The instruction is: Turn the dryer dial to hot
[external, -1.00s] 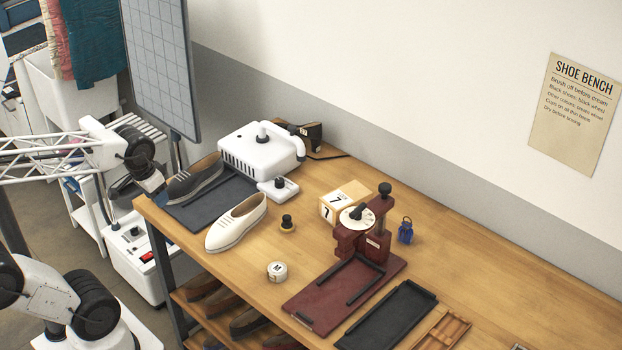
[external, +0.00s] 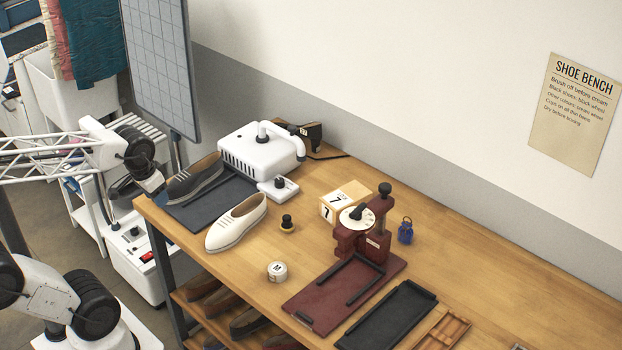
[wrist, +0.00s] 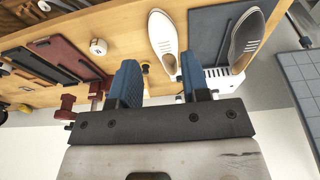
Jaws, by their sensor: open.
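The white dryer (external: 262,152), a box with side vents and a bent pipe on top, stands at the back left of the bench in the external view. A small white block with a black dial (external: 281,182) sits at its front right corner. The dial's markings are too small to read. In the wrist view, part of the dryer (wrist: 222,80) shows behind my right finger; I cannot make out the dial there. My gripper (wrist: 158,64) is open and empty, its two blue fingers apart. Its fingertips cannot be made out in the external view.
A dark shoe (external: 194,180) on a black mat and a white shoe (external: 237,223) lie near the dryer. A small black-topped knob (external: 287,223), a white tin (external: 277,271) and a maroon press (external: 365,240) stand to the right. A grey gridded panel (external: 163,65) rises at the left.

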